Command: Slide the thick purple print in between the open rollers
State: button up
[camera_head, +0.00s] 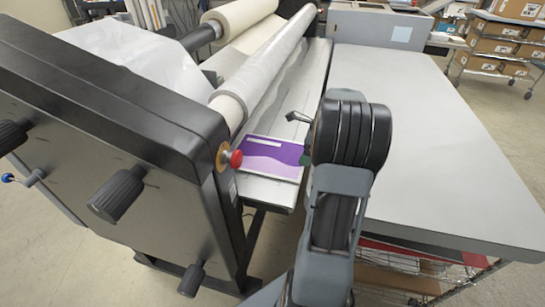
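The purple print (272,157) has a white strip near its far edge and lighter purple and white bands toward its near edge. It lies on the narrow grey feed bed (312,92), near the laminator's near end. Its left edge is close beside the long film-covered roller (262,72). The gap between the rollers is hidden from this view. My arm's dark wrist is just right of the print and covers most of my gripper. Its fingers cannot be made out, nor whether they touch the print.
The laminator's dark end housing (130,110) has black knobs and a red button (236,159) close to the print's left. A wide grey table (440,140) is bare on the right. A shelf cart (495,45) with boxes stands at the back right.

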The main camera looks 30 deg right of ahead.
aim_at(284, 155)
jog(key=shift+f+b, duration=0.6)
jog(key=shift+f, duration=0.9)
dwell(0.8)
jog(key=shift+s+d, duration=0.15)
jog(key=shift+s, duration=0.1)
jog(key=shift+w+d+p, duration=0.1)
jog(key=shift+p, duration=0.3)
jog(key=shift+w+d+p, duration=0.3)
jog(key=shift+w, duration=0.05)
jog(key=shift+w+a+p, duration=1.2)
jog(key=shift+w+a, duration=1.5)
jog(key=shift+w, duration=0.2)
dwell(1.8)
